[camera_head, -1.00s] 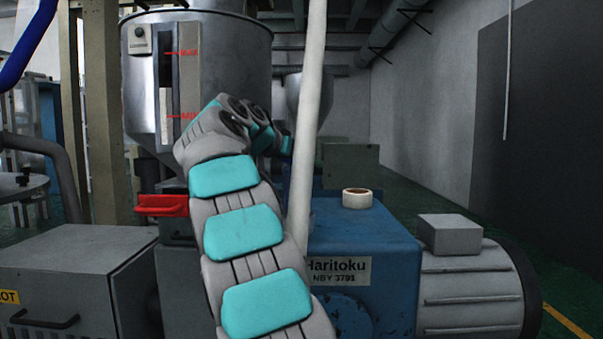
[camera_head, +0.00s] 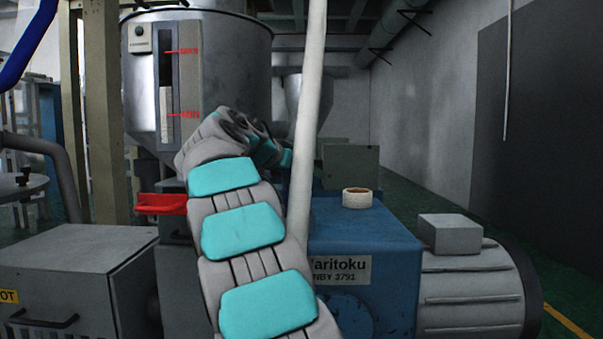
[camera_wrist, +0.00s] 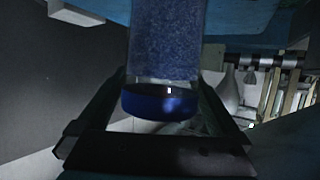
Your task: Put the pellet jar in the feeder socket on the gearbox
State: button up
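The pellet jar (camera_wrist: 165,45), clear with blue pellets and a dark blue cap (camera_wrist: 160,103), shows in the wrist view. The cap end points toward the lower edge of that picture; the jar's other end is cut off at the top. My gripper (camera_wrist: 162,85) has one finger along each side of the jar, and both appear to press on it. In the head view my gripper and the jar are hidden behind my arm and the white pole. The feeder socket (camera_head: 357,198), a cream ring, stands on top of the blue gearbox (camera_head: 375,232), right of the pole.
A white upright pole (camera_head: 308,120) stands in front of the gearbox's left part. A grey motor (camera_head: 470,285) adjoins it on the right. A large metal hopper (camera_head: 235,75) and a red handle (camera_head: 162,204) are at left, above a grey cabinet (camera_head: 70,285). Space above the socket looks clear.

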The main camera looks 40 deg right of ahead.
jog(key=shift+a+r, duration=0.1)
jog(key=v, duration=1.1)
jog(key=shift+a+r, duration=0.15)
jog(key=shift+a, duration=0.2)
jog(key=shift+s+a, duration=0.1)
jog(key=shift+s, duration=0.1)
